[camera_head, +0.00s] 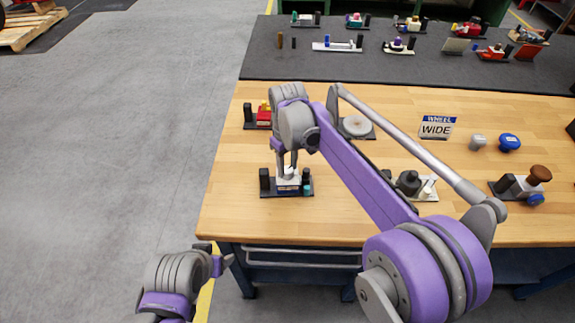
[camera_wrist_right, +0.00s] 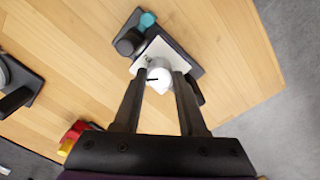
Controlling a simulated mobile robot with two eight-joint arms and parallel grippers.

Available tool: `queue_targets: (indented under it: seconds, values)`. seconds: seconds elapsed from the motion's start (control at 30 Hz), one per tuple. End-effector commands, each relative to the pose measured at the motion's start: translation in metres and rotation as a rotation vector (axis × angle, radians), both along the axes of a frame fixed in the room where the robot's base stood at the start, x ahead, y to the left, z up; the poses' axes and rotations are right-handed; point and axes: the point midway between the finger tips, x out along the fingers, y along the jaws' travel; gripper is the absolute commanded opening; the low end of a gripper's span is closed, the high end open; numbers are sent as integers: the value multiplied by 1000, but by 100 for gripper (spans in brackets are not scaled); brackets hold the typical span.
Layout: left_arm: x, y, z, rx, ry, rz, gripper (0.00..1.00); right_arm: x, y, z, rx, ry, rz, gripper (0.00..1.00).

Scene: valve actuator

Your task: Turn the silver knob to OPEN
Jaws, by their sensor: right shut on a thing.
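The silver knob (camera_wrist_right: 158,77) sits on a white plate (camera_wrist_right: 160,48) on a small dark base; a dark line marks its face in the right wrist view. My right gripper (camera_wrist_right: 163,76) is shut on the knob, one finger on each side. In the head view my right gripper (camera_head: 288,172) reaches down onto the same unit (camera_head: 288,192) near the left front of the table, and its fingers hide most of the knob. No OPEN lettering is readable. My left gripper (camera_head: 222,262) is low at the bottom left, off the table; its fingers are not clear.
A black post (camera_head: 264,179) and a teal-topped post (camera_head: 306,180) stand on the same base. A red part (camera_head: 264,114) is behind it. The wooden table (camera_head: 240,215) is bare in front of the unit.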

Motion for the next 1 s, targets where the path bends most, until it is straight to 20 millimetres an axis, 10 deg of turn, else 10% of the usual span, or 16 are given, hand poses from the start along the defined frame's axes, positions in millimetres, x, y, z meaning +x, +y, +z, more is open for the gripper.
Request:
queue_targets:
  seconds: [1.0]
  values:
    - [-1, 0, -2, 0, 2, 0, 70, 0, 0, 0, 0, 0, -814, 0]
